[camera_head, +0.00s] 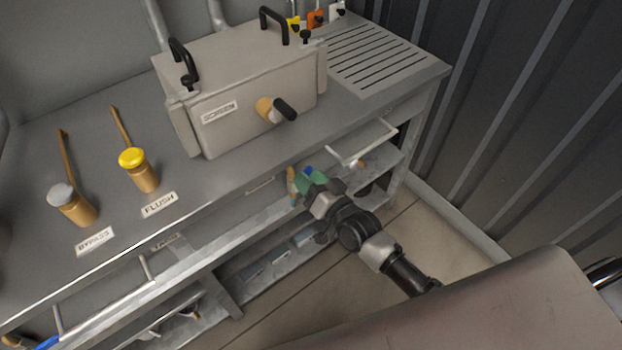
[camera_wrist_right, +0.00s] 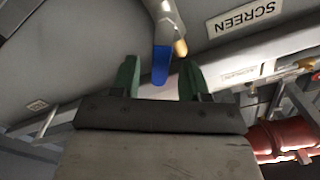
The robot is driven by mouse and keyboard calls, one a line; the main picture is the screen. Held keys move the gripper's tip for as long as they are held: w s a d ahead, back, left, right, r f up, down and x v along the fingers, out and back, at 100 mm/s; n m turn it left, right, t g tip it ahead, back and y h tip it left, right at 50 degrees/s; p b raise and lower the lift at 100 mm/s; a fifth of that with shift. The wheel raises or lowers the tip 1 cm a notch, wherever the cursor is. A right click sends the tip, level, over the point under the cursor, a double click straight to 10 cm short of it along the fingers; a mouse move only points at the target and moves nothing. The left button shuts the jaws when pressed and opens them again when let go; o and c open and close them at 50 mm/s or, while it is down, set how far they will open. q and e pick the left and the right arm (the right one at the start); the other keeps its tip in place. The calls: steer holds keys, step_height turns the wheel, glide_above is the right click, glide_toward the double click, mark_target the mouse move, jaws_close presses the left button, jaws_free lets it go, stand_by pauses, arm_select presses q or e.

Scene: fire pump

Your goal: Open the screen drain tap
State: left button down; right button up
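A tap with a blue handle (camera_wrist_right: 160,66) and a brass and grey body (camera_wrist_right: 166,25) hangs under the counter's front edge. In the head view its brass part (camera_head: 291,182) and blue handle (camera_head: 308,170) show beside my right gripper (camera_head: 310,184), partly hidden by it. My right gripper (camera_wrist_right: 159,80) is open, with green fingers on both sides of the blue handle's end and gaps visible between. Whether any finger touches it cannot be told. The grey screen box (camera_head: 255,85) stands on the counter above, with a black-handled brass valve (camera_head: 275,109). My left gripper is not in view.
Bypass (camera_head: 73,205) and flush (camera_head: 139,170) levers stand on the counter at left. A white rail (camera_head: 365,147) juts out near my right gripper. Shelves lie below the counter. A ribbed dark wall (camera_head: 520,120) stands at right. Red piping (camera_wrist_right: 285,140) shows in the wrist view.

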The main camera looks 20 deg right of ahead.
jaws_close()
steer(key=shift+s+a+r+n+p, duration=0.15)
steer(key=shift+a+n+p, duration=0.2)
steer(key=shift+n+p, duration=0.55)
steer(key=shift+s+a+r+n+p, duration=0.1)
steer(key=shift+a+n+p, duration=0.4)
steer(key=shift+n, duration=0.65)
steer(key=shift+s+a+r+n+p, duration=0.15)
steer(key=shift+a+n+p, duration=0.1)
steer(key=shift+n+p, duration=0.7)
steer(key=shift+f, duration=0.1)
steer(key=shift+o, duration=0.2)
jaws_free()
steer(key=shift+s, duration=0.1)
steer(key=v, duration=1)
steer(key=shift+s, duration=0.35)
